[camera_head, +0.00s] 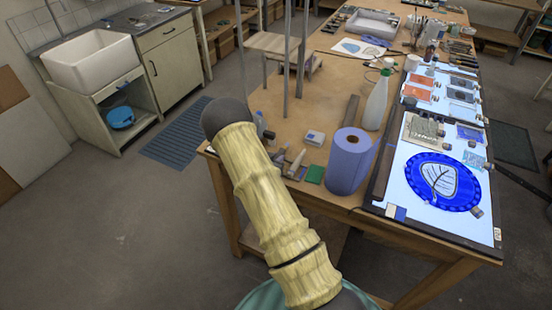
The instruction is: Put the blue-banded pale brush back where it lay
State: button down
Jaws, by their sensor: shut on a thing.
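I cannot make out the blue-banded pale brush in the head view. My gripper is not in this view either, so what it holds is hidden. A part of my own arm in a pale yellow cover crosses the lower middle and hides part of the table's near left corner. The wooden work table (318,92) runs from the near middle to the back right. I cannot tell which spot on it is the brush's place.
A blue paper roll (350,162) and a white bottle (376,101) stand near the lit panel (405,160), which bears a blue round glass piece (444,182). Small items, including a green block (315,174), lie at the near edge.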

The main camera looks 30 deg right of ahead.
jog(key=c, duration=1.2)
grip_release()
jog(key=shift+f, duration=0.1)
jog(key=b+v, duration=0.4)
jog(key=v, duration=1.3)
jog(key=shift+r+b, duration=0.2)
jog(key=shift+b, duration=0.1)
jog(key=shift+a, duration=0.15)
